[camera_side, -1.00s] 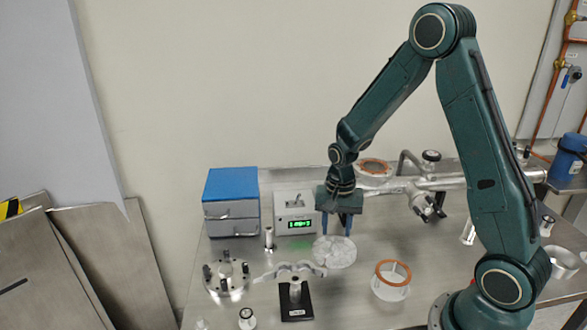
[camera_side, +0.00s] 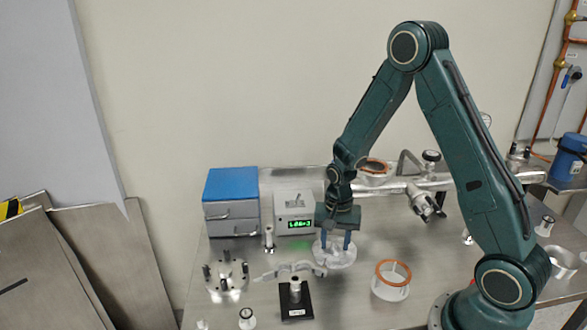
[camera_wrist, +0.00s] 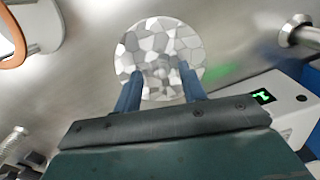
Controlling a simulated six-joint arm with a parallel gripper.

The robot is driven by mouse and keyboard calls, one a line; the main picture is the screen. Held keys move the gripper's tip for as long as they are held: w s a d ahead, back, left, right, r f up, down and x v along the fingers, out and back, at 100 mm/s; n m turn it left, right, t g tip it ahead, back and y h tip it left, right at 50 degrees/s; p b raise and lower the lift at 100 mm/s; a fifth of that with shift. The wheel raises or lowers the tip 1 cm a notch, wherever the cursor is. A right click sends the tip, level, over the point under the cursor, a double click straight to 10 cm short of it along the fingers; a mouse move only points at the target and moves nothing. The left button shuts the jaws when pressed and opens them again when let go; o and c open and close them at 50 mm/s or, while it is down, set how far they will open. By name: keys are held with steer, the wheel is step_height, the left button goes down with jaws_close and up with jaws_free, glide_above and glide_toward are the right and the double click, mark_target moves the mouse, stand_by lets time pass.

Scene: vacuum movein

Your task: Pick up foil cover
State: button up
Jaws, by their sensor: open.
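The foil cover (camera_side: 331,259) is a round, crinkled silver disc lying on the steel table, in front of the box with the green display. It also shows in the wrist view (camera_wrist: 158,50), where its lower part lies between my fingers. My gripper (camera_side: 335,250) points down over the foil cover, with its two blue fingers spread apart. In the wrist view my gripper (camera_wrist: 157,75) has its fingertips over the disc, one near the left edge and one near the right, with nothing held. I cannot tell whether the fingertips touch the foil.
The display box (camera_side: 295,212) stands just behind the foil, with a blue-topped box (camera_side: 231,202) left of it. A copper-ringed cylinder (camera_side: 391,281) stands to the right. A black-based stand (camera_side: 295,302) and a clamp piece (camera_side: 290,270) are in front left.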

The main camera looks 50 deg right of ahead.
mark_target(335, 244)
steer(key=shift+c, duration=0.2)
jaws_close()
steer(key=shift+r, duration=0.2)
step_height(335, 244, up, 20)
steer(key=shift+f, duration=0.15)
stand_by(0.5)
steer(key=shift+d, duration=0.1)
stand_by(0.4)
steer(key=d+r+m, duration=0.2)
steer(key=d+m, duration=0.1)
steer(key=d, duration=0.6)
steer(key=d+r+m, duration=0.2)
steer(key=d+m, duration=0.1)
steer(key=d, duration=0.7)
steer(key=shift+w+d+r, duration=0.15)
steer(key=shift+w+r, duration=0.05)
steer(key=shift+r, duration=0.1)
